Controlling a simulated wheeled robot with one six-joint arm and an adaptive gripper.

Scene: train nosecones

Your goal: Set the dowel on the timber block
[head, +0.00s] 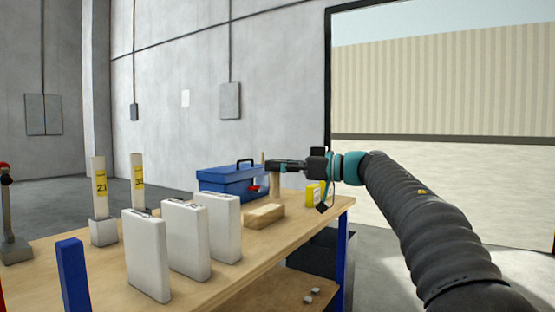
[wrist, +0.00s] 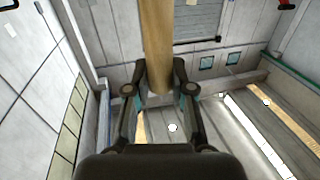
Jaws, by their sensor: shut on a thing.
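My gripper (head: 272,164) is shut on the dowel, a pale wooden rod, above the far right part of the workbench. In the wrist view the dowel (wrist: 158,40) runs from the top edge down between the two fingers (wrist: 160,88). In the head view part of the dowel (head: 275,185) shows below the gripper, and the fingers hide some of it. The timber block (head: 264,215), a low light-wood piece, lies on the bench below and slightly left of the gripper. I cannot tell whether the dowel touches anything below it.
A blue toolbox (head: 228,184) stands behind the block on the wooden workbench (head: 95,255). Several white boxes (head: 186,238) stand in front of it. Yellow items (head: 313,194) sit near the bench's right end. Two labelled white posts (head: 99,188) stand at the left.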

